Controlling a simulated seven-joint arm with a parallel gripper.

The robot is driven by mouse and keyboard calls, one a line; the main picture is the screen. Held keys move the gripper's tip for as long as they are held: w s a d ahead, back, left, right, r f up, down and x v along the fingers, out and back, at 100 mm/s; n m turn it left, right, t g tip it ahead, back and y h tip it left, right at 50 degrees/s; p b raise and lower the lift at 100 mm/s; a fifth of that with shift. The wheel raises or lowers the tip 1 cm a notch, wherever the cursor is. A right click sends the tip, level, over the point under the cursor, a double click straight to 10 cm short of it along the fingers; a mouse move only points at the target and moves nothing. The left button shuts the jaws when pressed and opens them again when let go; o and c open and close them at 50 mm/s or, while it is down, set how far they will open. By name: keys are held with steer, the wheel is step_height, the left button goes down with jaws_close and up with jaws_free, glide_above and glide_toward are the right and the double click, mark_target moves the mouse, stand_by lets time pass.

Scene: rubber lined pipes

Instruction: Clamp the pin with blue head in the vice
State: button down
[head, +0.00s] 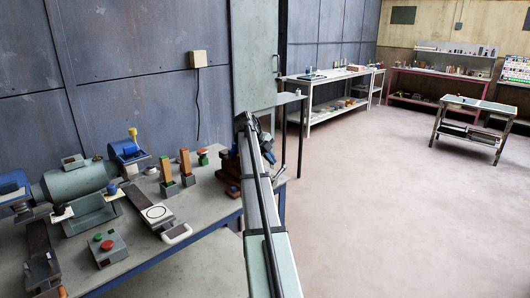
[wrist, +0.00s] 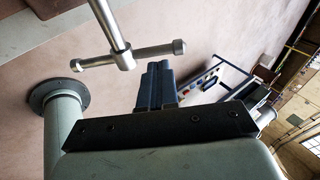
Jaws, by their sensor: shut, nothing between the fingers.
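My gripper shows in the wrist view (wrist: 158,66), its dark blue fingers together and nothing held between them. In the head view my arm runs up the middle and hides part of the bench. A steel screw with a crossbar handle (wrist: 127,56) lies close beyond the fingertips in the wrist view; it looks like a vice handle, but I cannot tell whether it touches them. A dark red-brown fitting (head: 229,172), possibly the vice, stands at the bench's far right end, partly behind my arm. I cannot make out a pin with a blue head.
The bench (head: 190,215) carries a green motor (head: 78,186), two upright orange-brown pieces in blocks (head: 166,172), a red-and-green button box (head: 107,248) and a plate with a white ring (head: 155,212). A green panel (head: 254,60) stands behind my arm. Open floor (head: 390,190) lies right.

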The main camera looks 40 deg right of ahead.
mark_target(282, 171)
steer(key=shift+x, duration=2.35)
steer(key=shift+d+f, duration=0.15)
steer(key=shift+d, duration=0.2)
steer(key=shift+y, duration=0.8)
steer(key=shift+d+f, duration=0.75)
steer(key=shift+f, duration=0.2)
steer(key=shift+d+f, duration=0.75)
steer(key=shift+f, duration=0.15)
steer(key=shift+s+d+f, duration=0.1)
steer(key=shift+f, duration=0.45)
steer(key=shift+f, duration=0.15)
